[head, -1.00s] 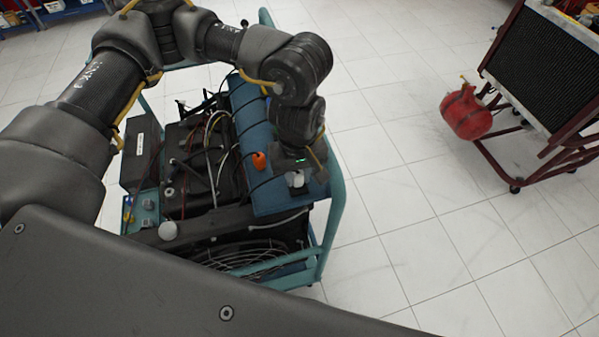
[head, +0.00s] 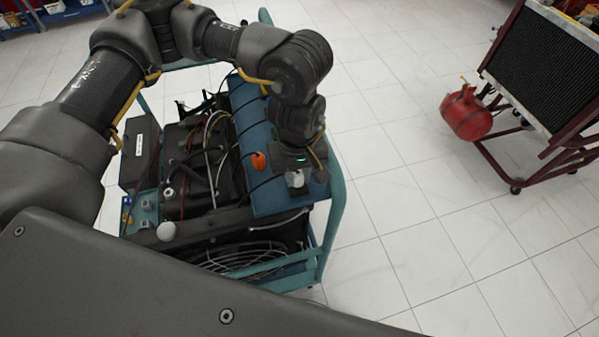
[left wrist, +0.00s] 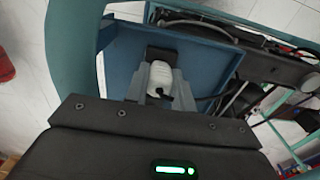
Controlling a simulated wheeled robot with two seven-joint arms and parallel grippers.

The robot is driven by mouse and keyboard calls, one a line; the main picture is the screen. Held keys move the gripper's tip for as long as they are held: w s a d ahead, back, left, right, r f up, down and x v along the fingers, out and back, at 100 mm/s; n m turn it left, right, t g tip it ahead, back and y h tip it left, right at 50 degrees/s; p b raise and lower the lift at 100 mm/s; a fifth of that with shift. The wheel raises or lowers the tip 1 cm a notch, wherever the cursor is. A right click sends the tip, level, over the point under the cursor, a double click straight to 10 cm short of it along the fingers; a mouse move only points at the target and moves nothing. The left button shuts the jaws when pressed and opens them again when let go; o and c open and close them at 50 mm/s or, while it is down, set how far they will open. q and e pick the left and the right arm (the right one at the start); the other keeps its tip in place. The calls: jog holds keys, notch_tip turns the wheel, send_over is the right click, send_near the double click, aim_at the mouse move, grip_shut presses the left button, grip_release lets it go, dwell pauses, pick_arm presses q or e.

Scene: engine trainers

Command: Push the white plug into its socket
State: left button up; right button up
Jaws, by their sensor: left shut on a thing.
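The white plug (head: 297,180) is between the fingers of my left gripper (head: 297,185), at the near right corner of the blue panel (head: 256,128). It also shows in the left wrist view (left wrist: 161,78), held upright between the fingers, with a dark cable end on its side. My left gripper is shut on it and points down at the panel. I cannot make out the socket; the plug and fingers cover the spot below. I cannot tell whether the plug touches the panel. My right gripper is not in view.
An orange part (head: 258,161) stands on the panel left of my gripper. Black cables cross the panel. The teal cart frame (head: 337,215) runs close along the right side. A red tank (head: 466,114) and radiator stand lie farther right, with clear floor between.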

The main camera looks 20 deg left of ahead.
aim_at(298, 173)
pick_arm(q)
jog(key=shift+b, duration=0.35)
dwell(0.3)
jog(key=shift+f+b, duration=0.6)
jog(key=shift+b, duration=0.05)
jog(key=o, duration=1.1)
jog(key=shift+r, duration=0.55)
notch_tip(298, 173, up, 10)
jog(key=shift+f+b, duration=0.1)
jog(key=shift+b, duration=0.8)
